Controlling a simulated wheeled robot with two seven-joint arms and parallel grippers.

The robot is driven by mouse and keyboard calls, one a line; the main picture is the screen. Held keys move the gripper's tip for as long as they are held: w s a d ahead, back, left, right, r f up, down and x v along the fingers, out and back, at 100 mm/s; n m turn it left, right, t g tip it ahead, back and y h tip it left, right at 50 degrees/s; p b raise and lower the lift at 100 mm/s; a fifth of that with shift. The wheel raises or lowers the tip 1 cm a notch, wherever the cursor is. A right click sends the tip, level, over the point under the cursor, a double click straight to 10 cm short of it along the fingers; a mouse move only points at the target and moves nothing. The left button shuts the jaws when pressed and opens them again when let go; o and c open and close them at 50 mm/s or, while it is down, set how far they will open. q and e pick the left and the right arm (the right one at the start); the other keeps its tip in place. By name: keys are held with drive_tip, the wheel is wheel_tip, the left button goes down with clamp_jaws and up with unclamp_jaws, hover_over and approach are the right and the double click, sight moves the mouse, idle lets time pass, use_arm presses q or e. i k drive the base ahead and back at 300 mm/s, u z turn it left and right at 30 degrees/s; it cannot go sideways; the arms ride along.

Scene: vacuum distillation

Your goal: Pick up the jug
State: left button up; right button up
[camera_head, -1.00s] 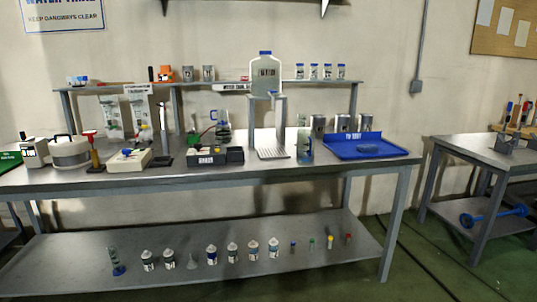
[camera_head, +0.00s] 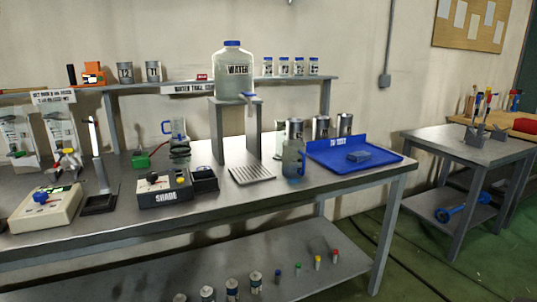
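A clear, bluish jug (camera_head: 292,160) with a blue handle on its right side stands upright on the workbench (camera_head: 330,190), just left of the blue tray (camera_head: 365,163). A second clear vessel (camera_head: 178,135) with a blue handle on its left stands further back and left on the bench. A large water bottle (camera_head: 233,72) with a blue cap and a tap sits on a grey stand (camera_head: 213,130) behind the jug. Neither of my grippers is in view, so nothing shows near the jug.
A drip grate (camera_head: 252,175) lies left of the jug. Metal cans (camera_head: 345,124) stand behind it, close to the tray. A grey and black device (camera_head: 165,192) and a beige device (camera_head: 45,208) sit further left. The bench front near the jug is clear.

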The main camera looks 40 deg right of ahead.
sight(294, 152)
drive_tip(key=z, duration=0.7)
drive_tip(key=i, duration=1)
drive_tip(key=z, duration=1.15)
